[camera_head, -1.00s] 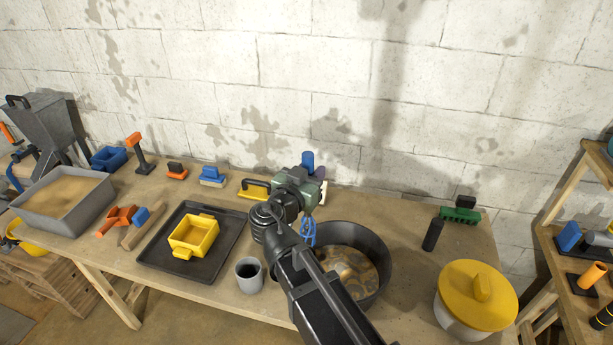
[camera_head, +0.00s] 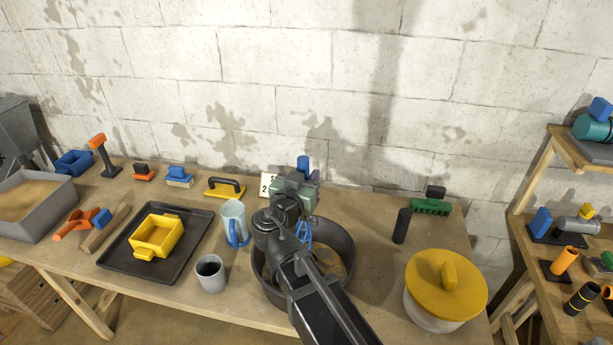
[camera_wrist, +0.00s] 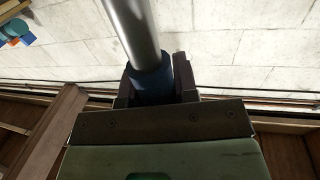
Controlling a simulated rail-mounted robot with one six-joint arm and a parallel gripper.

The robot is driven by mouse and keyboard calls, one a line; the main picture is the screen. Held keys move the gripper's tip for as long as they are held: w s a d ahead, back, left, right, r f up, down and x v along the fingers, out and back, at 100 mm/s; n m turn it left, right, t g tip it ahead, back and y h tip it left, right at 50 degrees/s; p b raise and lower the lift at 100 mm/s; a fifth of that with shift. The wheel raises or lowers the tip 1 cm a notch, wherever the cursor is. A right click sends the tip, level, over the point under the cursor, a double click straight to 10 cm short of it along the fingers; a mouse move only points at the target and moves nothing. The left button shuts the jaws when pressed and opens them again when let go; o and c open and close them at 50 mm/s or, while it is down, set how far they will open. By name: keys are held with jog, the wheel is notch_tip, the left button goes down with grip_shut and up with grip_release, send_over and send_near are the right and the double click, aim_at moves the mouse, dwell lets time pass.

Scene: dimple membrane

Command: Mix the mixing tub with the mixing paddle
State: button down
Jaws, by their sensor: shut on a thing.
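The mixing tub (camera_head: 344,243) is a dark round tub on the bench, with a brownish mix (camera_head: 330,262) inside. My arm covers much of its front. My gripper (camera_head: 297,192) is above the tub's back part. It is shut on the mixing paddle, whose blue top (camera_head: 303,162) sticks up above the gripper. The paddle's blue cage-like head (camera_head: 304,232) shows below, at the tub's opening. Its lower end is hidden, so I cannot tell how deep it reaches. In the wrist view, the jaws (camera_wrist: 153,85) close around a blue grip on the paddle's silver shaft (camera_wrist: 135,25).
A light blue jug (camera_head: 233,218) and a grey cup (camera_head: 210,274) stand left of the tub. A black tray (camera_head: 118,260) holds a yellow box (camera_head: 157,236). A yellow-lidded bucket (camera_head: 430,310) and a black cylinder (camera_head: 402,226) stand right. A wall is behind.

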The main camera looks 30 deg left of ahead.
aim_at(303, 224)
notch_tip(303, 224, down, 13)
jog(key=b, duration=1.2)
jog(key=shift+f, duration=0.1)
dwell(0.4)
